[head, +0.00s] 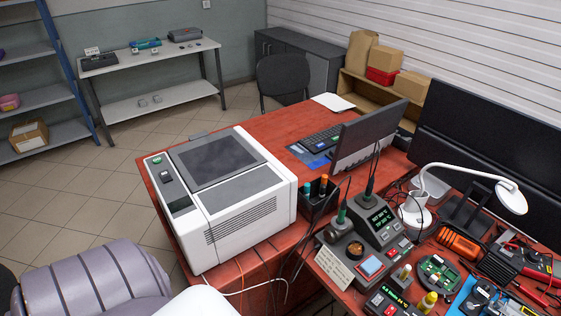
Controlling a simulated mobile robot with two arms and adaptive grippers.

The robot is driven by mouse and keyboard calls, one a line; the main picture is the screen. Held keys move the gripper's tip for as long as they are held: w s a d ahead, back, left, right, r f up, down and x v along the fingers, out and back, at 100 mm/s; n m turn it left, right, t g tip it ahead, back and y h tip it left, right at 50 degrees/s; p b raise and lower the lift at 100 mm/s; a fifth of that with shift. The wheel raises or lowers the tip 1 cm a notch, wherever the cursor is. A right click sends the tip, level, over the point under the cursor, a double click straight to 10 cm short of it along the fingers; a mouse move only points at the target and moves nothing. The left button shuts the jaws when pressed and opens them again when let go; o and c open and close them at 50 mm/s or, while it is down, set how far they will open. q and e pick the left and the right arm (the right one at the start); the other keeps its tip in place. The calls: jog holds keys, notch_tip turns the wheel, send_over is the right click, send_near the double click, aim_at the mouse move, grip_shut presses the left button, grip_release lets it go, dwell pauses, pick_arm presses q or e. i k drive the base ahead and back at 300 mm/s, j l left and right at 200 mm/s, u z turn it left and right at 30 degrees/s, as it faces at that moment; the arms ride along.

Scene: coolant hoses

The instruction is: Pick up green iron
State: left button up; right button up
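A soldering iron with a green handle (341,214) stands upright in a holder beside the soldering stations on the red table. I cannot tell which one is the task's green iron. Neither of my grippers is in view.
A large white machine (247,215) stands left of the irons. A black cup of tools (318,197), cables, a white desk lamp (509,196), monitors (375,130) and a green circuit board (438,271) crowd the table. Tiled floor (75,205) is open at the left.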

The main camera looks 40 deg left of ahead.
aim_at(340, 220)
jog(key=u, duration=0.85)
jog(key=z, duration=1.2)
jog(key=u, duration=1.2)
